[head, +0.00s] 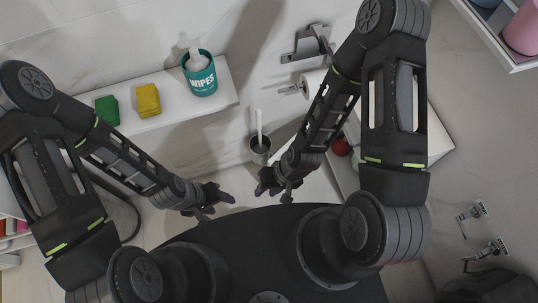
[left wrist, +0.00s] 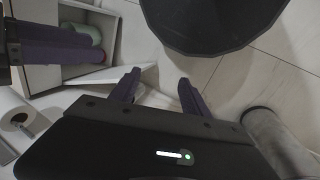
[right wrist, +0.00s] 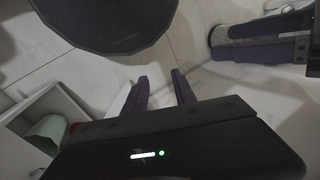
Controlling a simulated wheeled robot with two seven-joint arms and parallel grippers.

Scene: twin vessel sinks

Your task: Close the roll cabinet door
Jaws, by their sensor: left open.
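The white roll cabinet (head: 432,132) is at the right in the head view, partly behind my right arm. Its open front, with rolls inside, shows at the upper left of the left wrist view (left wrist: 40,78). A pale panel (left wrist: 112,75), which looks like its door standing open, juts out below the opening. My right gripper (head: 271,186) is open and empty, left of the cabinet; its purple fingers cross in front of the opening in the left wrist view. My left gripper (head: 216,200) is open and empty, further left. I see neither gripper touching the panel.
A paper roll (head: 312,82) hangs on a wall holder. A brush in a dark pot (head: 260,152) stands near the grippers. A white shelf (head: 222,97) holds a wipes tub (head: 200,78) and green and yellow sponges. Tiled floor (left wrist: 240,80) shows between the grippers and my base.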

